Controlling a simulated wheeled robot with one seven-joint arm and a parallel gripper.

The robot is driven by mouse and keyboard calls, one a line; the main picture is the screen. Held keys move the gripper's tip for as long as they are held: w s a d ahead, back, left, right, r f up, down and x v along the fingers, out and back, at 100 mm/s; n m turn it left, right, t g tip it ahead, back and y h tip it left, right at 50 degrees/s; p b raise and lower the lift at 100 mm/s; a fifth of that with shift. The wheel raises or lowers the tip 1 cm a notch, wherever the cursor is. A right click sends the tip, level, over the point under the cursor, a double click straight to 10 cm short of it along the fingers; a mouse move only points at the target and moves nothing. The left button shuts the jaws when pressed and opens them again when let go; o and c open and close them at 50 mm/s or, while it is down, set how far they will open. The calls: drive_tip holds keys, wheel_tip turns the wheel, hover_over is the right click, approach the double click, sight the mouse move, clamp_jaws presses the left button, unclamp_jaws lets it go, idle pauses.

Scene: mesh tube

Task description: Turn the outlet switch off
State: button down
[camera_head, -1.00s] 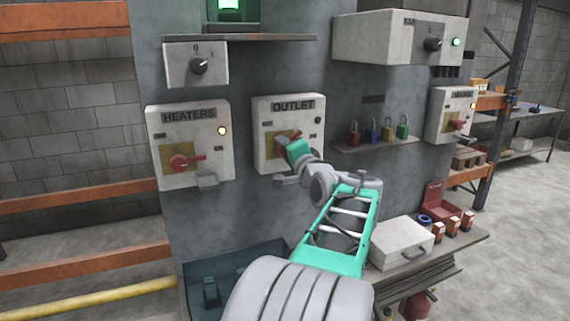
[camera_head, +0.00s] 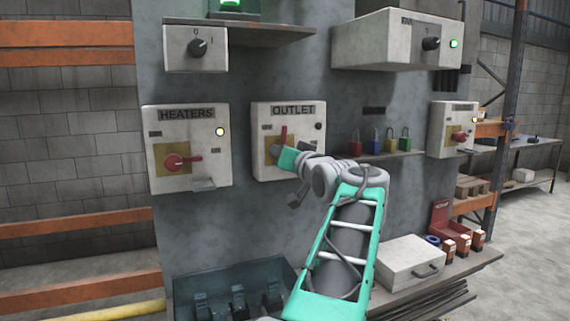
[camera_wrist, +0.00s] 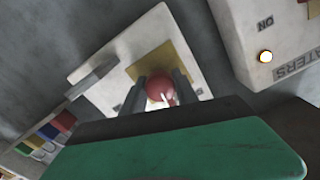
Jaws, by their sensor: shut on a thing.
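The outlet box (camera_head: 266,112) is a pale panel labelled OUTLET on the grey cabinet, with a yellow plate behind its red switch handle (camera_head: 284,134). The handle points up in the head view, and the small round lamp (camera_head: 318,126) at the box's right is dark. My gripper (camera_head: 284,158) is at the lower part of the switch and hides its base. In the wrist view my gripper's two dark fingers (camera_wrist: 160,92) are closed around the red rounded part of the switch (camera_wrist: 158,86). The green gripper body hides what lies below it there.
The heaters box (camera_head: 155,118), with a lit lamp and its red handle pointing right, is left of the outlet. A shelf with several padlocks (camera_head: 372,147) is to the right. An open dark bin (camera_head: 205,283) and a white case (camera_head: 410,262) are below.

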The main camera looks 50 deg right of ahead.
drive_tip(key=shift+f+n+b, duration=0.1)
drive_tip(key=shift+n+b, duration=0.3)
drive_tip(key=shift+n, duration=0.2)
drive_tip(key=c, duration=0.9)
unclamp_jaws()
drive_tip(key=shift+c, duration=0.2)
drive_tip(key=v, duration=0.7)
drive_tip(key=shift+s+a+b, duration=0.2)
drive_tip(key=shift+s+b, duration=0.15)
